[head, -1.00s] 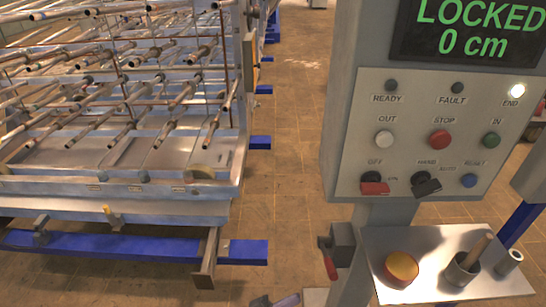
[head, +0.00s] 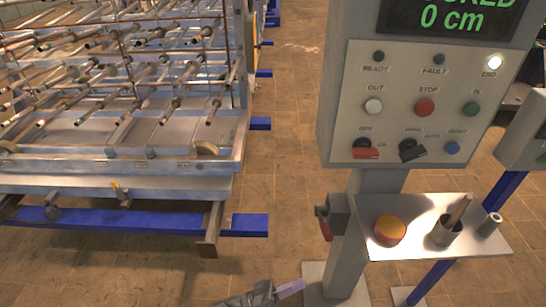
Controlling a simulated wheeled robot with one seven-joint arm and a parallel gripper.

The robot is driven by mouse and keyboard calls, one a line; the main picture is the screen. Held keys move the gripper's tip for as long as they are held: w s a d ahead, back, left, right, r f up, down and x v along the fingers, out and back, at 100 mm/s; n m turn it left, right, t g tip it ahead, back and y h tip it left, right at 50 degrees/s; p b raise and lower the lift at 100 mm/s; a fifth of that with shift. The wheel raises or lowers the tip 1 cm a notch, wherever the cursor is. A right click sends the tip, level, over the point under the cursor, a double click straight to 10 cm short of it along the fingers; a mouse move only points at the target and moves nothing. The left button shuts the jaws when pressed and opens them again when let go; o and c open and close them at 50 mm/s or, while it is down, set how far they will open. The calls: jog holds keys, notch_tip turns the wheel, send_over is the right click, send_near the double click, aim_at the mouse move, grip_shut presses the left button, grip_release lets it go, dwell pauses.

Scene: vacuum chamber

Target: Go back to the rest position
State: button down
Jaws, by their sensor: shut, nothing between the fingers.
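My gripper (head: 290,289) shows at the bottom edge of the head view, left of the control post's foot. Its dark body is cut off by the frame and its pale lilac fingers point right. The fingers are shut with nothing between them. It is apart from the control box and the rack, over the tiled floor in the picture.
A grey control box (head: 347,130) stands at right, its display reading 0 cm and its END lamp lit. Below it a metal tray (head: 412,246) bears an orange-topped round button (head: 391,229). A rack of rods (head: 120,180) fills the left. Tiled floor (head: 290,170) lies clear between.

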jog(key=s+d+r+n+g+y+p, duration=0.25)
jog(key=d+g+y, duration=0.25)
jog(key=g+y, duration=0.3)
jog(key=w+d+r+n+t+y+p, duration=0.1)
jog(key=r+y+p, duration=0.1)
jog(key=r+y, duration=0.2)
jog(key=w+d+r+n+t+y+p, duration=0.1)
jog(key=r+y, duration=0.4)
jog(key=r, duration=0.6)
jog(key=w+d+r+n+t+y+p, duration=0.2)
jog(key=d+r+y+p, duration=0.1)
jog(key=r, duration=0.5)
jog(key=shift+r+t+y+p, duration=0.2)
jog(key=shift+t+y+p, duration=0.2)
jog(key=shift+y+p, duration=0.25)
jog(key=shift+w, duration=0.15)
